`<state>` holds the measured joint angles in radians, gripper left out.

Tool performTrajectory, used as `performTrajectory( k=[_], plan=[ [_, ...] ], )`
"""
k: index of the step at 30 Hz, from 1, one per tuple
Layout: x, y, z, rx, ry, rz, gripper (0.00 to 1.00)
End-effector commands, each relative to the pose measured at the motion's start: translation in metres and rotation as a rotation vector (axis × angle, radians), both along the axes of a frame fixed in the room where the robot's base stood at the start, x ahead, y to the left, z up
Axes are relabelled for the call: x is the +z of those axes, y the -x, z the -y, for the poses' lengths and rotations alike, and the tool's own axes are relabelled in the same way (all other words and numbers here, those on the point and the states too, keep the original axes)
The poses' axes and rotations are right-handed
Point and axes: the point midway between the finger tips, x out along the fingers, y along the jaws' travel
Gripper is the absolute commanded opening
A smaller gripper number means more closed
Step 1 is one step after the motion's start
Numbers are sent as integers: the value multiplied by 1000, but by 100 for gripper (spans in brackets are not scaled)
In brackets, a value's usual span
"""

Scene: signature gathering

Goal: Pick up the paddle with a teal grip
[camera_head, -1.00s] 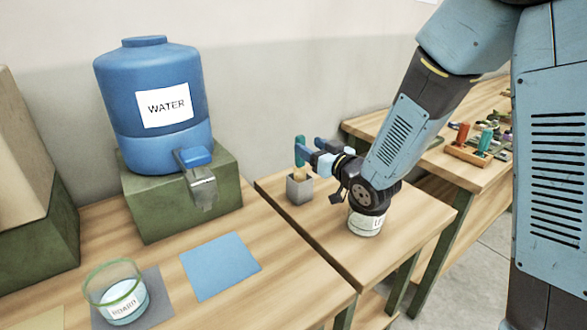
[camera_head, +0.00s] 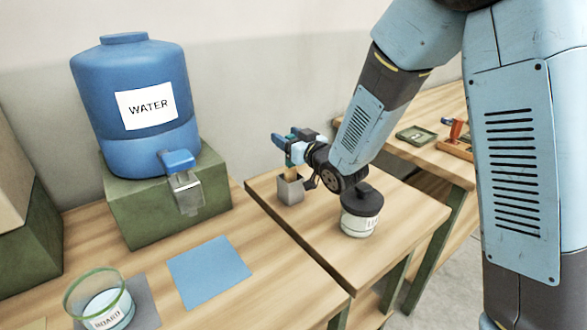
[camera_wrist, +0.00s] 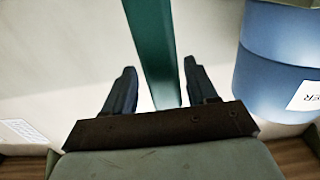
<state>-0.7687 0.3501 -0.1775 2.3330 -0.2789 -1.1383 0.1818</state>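The paddle's teal grip (camera_head: 297,154) stands upright in a small grey holder (camera_head: 290,190) on the wooden table, with a pale wooden part showing below the grip. My gripper (camera_head: 287,138) is at the grip, with its fingers around it and partly hiding it. In the wrist view the teal grip (camera_wrist: 151,45) runs between the two dark fingers of my gripper (camera_wrist: 160,72). The fingers are apart, and the grip lies nearer the right finger. A gap shows on the left side.
A white jar with a black lid (camera_head: 361,211) stands right of the holder, under my arm. A blue water dispenser (camera_head: 135,105) sits on a green block (camera_head: 165,205) at left. A glass bowl (camera_head: 98,300) and blue sheet (camera_head: 209,272) lie in front.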

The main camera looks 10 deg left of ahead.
Motion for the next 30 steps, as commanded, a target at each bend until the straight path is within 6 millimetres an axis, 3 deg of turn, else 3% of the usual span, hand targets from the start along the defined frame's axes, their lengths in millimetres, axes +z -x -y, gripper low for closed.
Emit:
performTrajectory(
  k=[2,17,25,30],
  plan=[
    [0,2,-3,5,0,0,50],
    [0,4,-6,10,0,0,2],
    [2,4,-6,10,-1,1,1],
    [17,4,-6,11,-3,3,1]
  ],
)
